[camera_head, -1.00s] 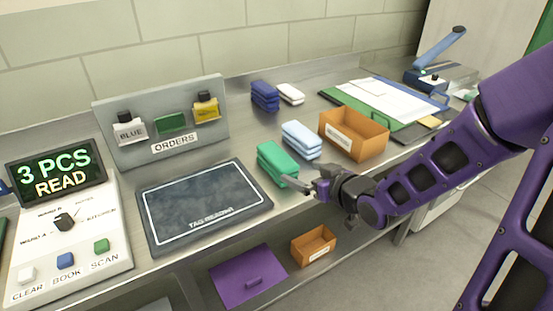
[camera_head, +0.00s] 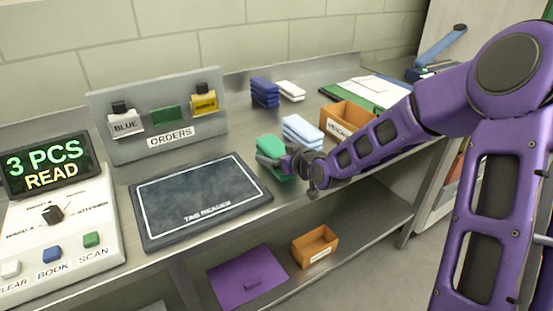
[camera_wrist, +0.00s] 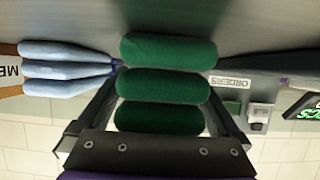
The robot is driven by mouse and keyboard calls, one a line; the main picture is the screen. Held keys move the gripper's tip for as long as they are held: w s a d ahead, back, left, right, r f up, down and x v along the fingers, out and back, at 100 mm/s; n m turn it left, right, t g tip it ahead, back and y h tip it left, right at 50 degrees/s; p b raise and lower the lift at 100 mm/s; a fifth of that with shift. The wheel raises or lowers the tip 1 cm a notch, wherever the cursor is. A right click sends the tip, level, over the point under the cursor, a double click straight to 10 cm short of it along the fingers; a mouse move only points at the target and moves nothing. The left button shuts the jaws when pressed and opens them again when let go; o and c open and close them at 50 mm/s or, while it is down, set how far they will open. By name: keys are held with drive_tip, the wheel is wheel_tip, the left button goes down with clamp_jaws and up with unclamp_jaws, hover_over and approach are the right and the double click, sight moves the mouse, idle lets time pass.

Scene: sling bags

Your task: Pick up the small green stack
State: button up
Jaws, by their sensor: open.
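The small green stack (camera_head: 271,146) sits on the steel counter, right of the tag reader. In the wrist view the green stack (camera_wrist: 165,84) shows as three rolled green pieces, one above another. My gripper (camera_head: 272,160) is at the stack, with its fingers spread to either side of it. In the wrist view my open gripper (camera_wrist: 160,110) has one finger left and one right of the green pieces. I cannot tell whether the fingers touch the stack. My wrist and fingers hide part of the stack in the head view.
A light blue stack (camera_head: 302,131) stands close beside the green one. Behind are a dark blue stack (camera_head: 265,92) and a white stack (camera_head: 291,90). An orange box (camera_head: 345,118) is to the right. The tag reader (camera_head: 200,200) lies left. A lower shelf holds a small orange box (camera_head: 314,246).

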sight(276, 147)
drive_tip(key=shift+c, duration=0.3)
drive_tip(key=c, duration=1.4)
drive_tip(key=shift+o, duration=0.2)
wheel_tip(276, 147, up, 10)
drive_tip(key=p, duration=0.3)
drive_tip(key=shift+f, duration=0.15)
drive_tip(key=shift+a, duration=0.1)
